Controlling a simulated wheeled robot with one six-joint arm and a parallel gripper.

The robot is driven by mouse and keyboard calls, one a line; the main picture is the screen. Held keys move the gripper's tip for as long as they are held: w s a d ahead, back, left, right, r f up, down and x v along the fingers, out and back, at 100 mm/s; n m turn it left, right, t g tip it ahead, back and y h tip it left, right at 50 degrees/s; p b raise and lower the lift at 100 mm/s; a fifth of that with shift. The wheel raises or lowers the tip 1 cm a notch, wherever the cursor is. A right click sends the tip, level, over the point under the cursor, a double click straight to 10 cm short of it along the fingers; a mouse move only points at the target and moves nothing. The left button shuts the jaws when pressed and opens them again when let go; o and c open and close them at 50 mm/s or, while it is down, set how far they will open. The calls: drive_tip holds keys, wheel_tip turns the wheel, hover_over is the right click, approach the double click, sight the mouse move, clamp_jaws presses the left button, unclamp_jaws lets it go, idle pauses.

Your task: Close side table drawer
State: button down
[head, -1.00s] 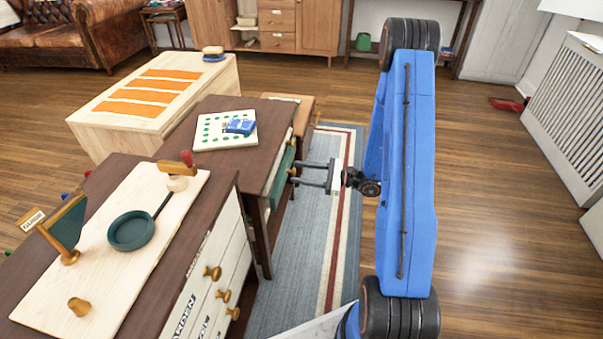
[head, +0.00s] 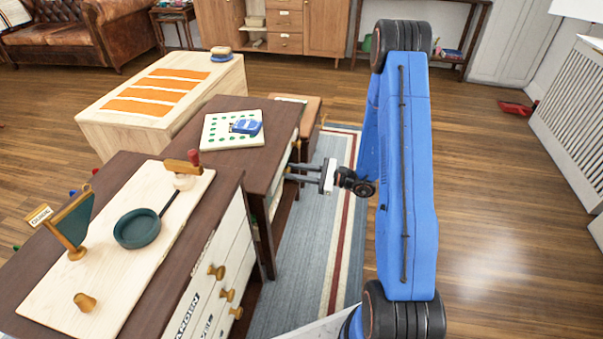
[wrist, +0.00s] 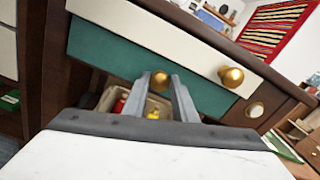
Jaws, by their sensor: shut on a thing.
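The side table (head: 262,150) has a dark wooden top and stands left of my arm in the head view. In the wrist view its green drawer front (wrist: 112,55) lies just below a white drawer front (wrist: 150,28). The green front looks close to flush with the table face; any small gap is hard to judge. My gripper (head: 289,174) reaches left to the table's front. In the wrist view its two grey fingers (wrist: 160,84) are shut on the brass knob (wrist: 160,77) of the green drawer. A second brass knob (wrist: 231,76) sits on the white front.
A nearer cabinet (head: 217,250) with white drawers carries a board with a green pan (head: 137,229). A game board (head: 215,130) with a blue box lies on the side table. An open shelf below the green drawer holds a basket (wrist: 150,106). A striped rug (head: 300,260) is clear.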

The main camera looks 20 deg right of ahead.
drive_tip(key=c, duration=1.4)
unclamp_jaws()
drive_tip(key=shift+w+a, duration=0.1)
drive_tip(key=shift+a, duration=0.1)
drive_tip(key=shift+c, duration=0.2)
drive_tip(key=shift+d, duration=0.15)
drive_tip(key=v, duration=1.7)
drive_tip(key=shift+d, duration=0.1)
